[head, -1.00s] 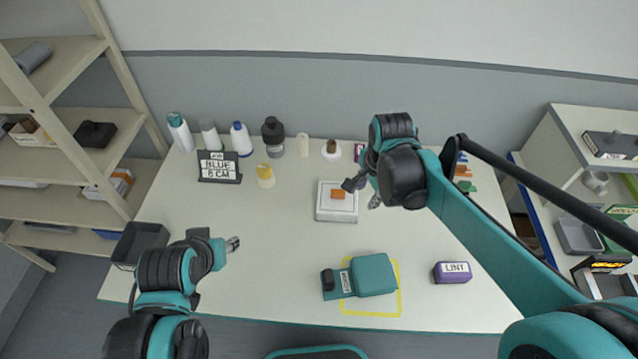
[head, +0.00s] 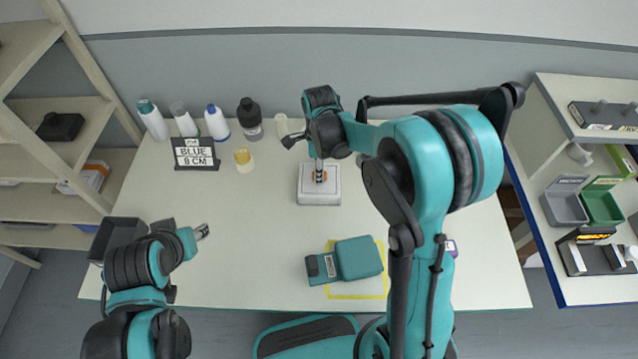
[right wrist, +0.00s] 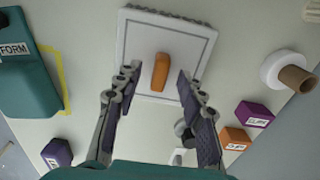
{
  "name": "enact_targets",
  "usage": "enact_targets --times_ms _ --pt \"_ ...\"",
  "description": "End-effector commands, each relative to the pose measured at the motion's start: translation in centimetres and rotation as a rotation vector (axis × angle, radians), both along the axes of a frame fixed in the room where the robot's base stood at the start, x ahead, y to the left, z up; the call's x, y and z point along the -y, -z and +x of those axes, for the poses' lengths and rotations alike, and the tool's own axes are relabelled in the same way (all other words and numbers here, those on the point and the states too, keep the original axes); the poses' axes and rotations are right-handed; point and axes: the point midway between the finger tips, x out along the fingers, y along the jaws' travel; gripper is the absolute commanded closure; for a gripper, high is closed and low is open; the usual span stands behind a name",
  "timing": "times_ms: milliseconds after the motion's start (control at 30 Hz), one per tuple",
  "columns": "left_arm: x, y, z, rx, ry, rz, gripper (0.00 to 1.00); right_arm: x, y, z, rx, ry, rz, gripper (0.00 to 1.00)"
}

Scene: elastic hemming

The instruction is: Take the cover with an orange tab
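The cover, a white square slab, lies on the table in the head view (head: 320,197), with its orange tab on top. In the right wrist view the cover (right wrist: 190,30) and the upright orange tab (right wrist: 160,72) show clearly. My right gripper (right wrist: 157,82) is open, with its fingers on either side of the tab and apart from it. In the head view my right gripper (head: 319,172) is right above the cover and partly hides the tab. My left gripper (head: 202,231) is over the left side of the table, away from the cover; its finger opening is too small to tell.
A teal machine (head: 358,257) stands inside a yellow outline near the front. A sign reading BLUE 8 CM (head: 195,153) and several bottles stand at the back left. Purple (right wrist: 254,115) and orange (right wrist: 234,138) blocks lie right of the cover in the wrist view.

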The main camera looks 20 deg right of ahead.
Motion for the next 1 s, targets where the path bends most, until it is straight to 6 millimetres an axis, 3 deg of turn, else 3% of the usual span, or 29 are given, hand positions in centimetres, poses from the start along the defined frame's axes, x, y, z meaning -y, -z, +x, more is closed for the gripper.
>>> enact_targets --times_ms 300,433,467,833,1000 --pt "0.0 0.1 0.0 0.000 0.000 0.000 0.60 0.0 0.6 0.0 0.000 0.000 0.000 0.63" --pt "0.0 0.1 0.0 0.000 0.000 0.000 0.60 0.0 0.6 0.0 0.000 -0.001 0.000 0.97" --pt "0.0 0.1 0.0 0.000 0.000 0.000 0.60 0.0 0.6 0.0 0.000 -0.001 0.000 1.00" --pt "0.0 0.1 0.0 0.000 0.000 0.000 0.60 0.0 0.4 0.0 0.001 -0.001 0.000 1.00" --pt "0.0 -0.4 0.0 0.000 0.000 0.000 0.60 0.0 -0.8 0.0 0.001 -0.001 0.000 1.00"
